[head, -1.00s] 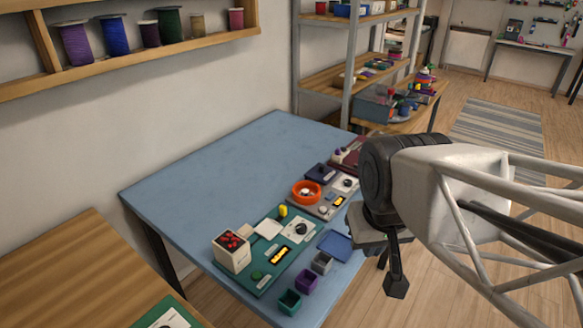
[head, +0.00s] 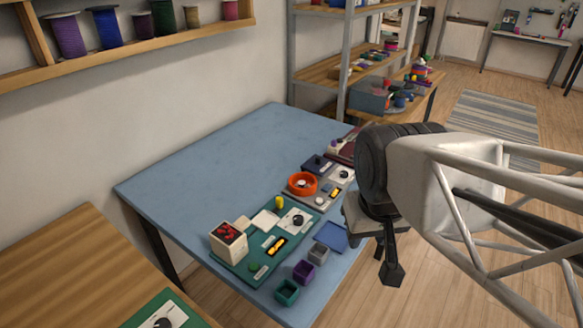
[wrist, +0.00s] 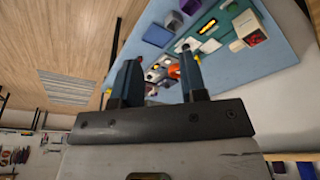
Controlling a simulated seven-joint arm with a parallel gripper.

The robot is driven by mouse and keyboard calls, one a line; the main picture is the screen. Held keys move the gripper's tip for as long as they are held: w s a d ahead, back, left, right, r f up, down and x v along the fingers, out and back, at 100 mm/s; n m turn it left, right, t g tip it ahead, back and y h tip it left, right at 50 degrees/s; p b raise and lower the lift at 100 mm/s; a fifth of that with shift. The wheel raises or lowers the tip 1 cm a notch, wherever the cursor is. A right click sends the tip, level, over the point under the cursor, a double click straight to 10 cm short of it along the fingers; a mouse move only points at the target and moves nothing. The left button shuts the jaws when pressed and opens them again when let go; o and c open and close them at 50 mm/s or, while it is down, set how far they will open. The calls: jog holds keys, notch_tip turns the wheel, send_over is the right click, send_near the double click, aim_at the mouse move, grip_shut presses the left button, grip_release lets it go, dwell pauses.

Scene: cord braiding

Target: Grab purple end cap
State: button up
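I cannot make out a purple end cap for certain in either view. A small open purple box (head: 303,272) stands at the front edge of the blue table between a teal box (head: 287,291) and a grey box (head: 319,254); its inside is too small to read. The purple box also shows at the top of the wrist view (wrist: 190,6). My gripper (wrist: 160,58) has its two fingers spread with nothing between them. It is off the table's right side in the head view, apart from the boxes. My arm hides part of the table's far right end.
The blue table (head: 215,165) bears a green board (head: 235,255) with a white box of red pieces (head: 228,238), a blue tray (head: 331,237) and an orange ring-shaped dish (head: 301,184). Its back left is clear. A shelf rack (head: 345,50) stands behind; a wooden table is at left.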

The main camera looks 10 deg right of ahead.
jog(key=shift+w, duration=0.1)
jog(key=w+f+m, duration=0.3)
jog(key=w+m, duration=0.2)
jog(key=w, duration=2.1)
jog(key=w+f+m, duration=0.1)
jog(key=w+f, duration=0.5)
jog(key=w, duration=0.1)
jog(key=w+a+f+m+g, duration=0.1)
jog(key=w+f, duration=0.5)
jog(key=w, duration=0.2)
jog(key=w+f+m, duration=0.1)
jog(key=w+f, duration=0.5)
jog(key=w, duration=0.2)
jog(key=shift+a+f+m+g+h, duration=0.15)
jog(key=shift+a+m+g+h, duration=0.15)
jog(key=shift+a+m+h, duration=0.1)
jog(key=shift+s, duration=0.1)
